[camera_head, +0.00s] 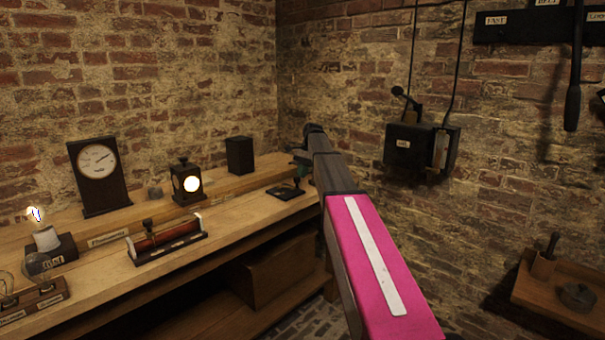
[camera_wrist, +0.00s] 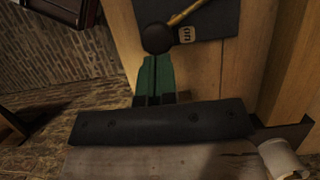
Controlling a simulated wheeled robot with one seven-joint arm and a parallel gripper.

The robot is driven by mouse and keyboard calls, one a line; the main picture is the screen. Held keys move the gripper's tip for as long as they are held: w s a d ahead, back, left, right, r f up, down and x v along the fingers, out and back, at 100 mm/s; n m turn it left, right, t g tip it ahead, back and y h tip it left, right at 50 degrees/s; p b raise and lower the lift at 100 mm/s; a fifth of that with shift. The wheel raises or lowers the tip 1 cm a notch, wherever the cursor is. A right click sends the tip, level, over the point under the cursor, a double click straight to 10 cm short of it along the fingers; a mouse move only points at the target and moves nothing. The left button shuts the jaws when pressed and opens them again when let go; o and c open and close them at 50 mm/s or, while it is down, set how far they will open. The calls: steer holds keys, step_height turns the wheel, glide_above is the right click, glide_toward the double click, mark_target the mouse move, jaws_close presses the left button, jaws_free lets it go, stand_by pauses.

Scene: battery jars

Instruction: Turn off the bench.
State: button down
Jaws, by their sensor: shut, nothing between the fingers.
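The wooden bench (camera_head: 225,187) runs along the left wall. A small switch on a dark base (camera_head: 286,192) sits near its right end. In the wrist view its dark base (camera_wrist: 217,19) carries a brass lever (camera_wrist: 187,12), a round black knob (camera_wrist: 158,38) and a small pale label (camera_wrist: 187,34), whose lettering I cannot read surely. My gripper (camera_wrist: 155,62) has green fingers shut together, with their tips right at the knob; I cannot tell whether they touch it. My gripper (camera_head: 300,163) is partly hidden by my arm in the head view. A bulb (camera_head: 35,214) and a lantern (camera_head: 191,184) glow on the bench.
A dial gauge (camera_head: 98,162), a black box (camera_head: 240,155) and a red coil (camera_head: 165,238) stand on the bench. A wall box (camera_head: 408,144) with a lever hangs right of my arm. A wooden shelf (camera_head: 540,290) is at lower right.

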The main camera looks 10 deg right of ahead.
steer(key=shift+s+m, duration=0.3)
steer(key=shift+m, duration=0.3)
steer(key=shift+s+a+m+t, duration=0.15)
steer(key=shift+s+m+t, duration=0.15)
steer(key=shift+m, duration=0.1)
steer(key=s+m, duration=0.1)
steer(key=s+a+m+t, duration=0.1)
steer(key=m, duration=0.1)
steer(key=shift+s+a+y, duration=0.15)
steer(key=shift+s+y, duration=0.25)
steer(key=m, duration=0.1)
steer(key=s+a+m+t, duration=0.1)
steer(key=shift+s+a+m, duration=0.25)
steer(key=shift+m, duration=0.15)
steer(key=shift+s+a, duration=0.4)
steer(key=shift+a, duration=0.2)
steer(key=shift+s+a+m+t, duration=0.25)
steer(key=shift+a+m, duration=0.2)
steer(key=shift+m, duration=0.25)
steer(key=shift+w, duration=0.1)
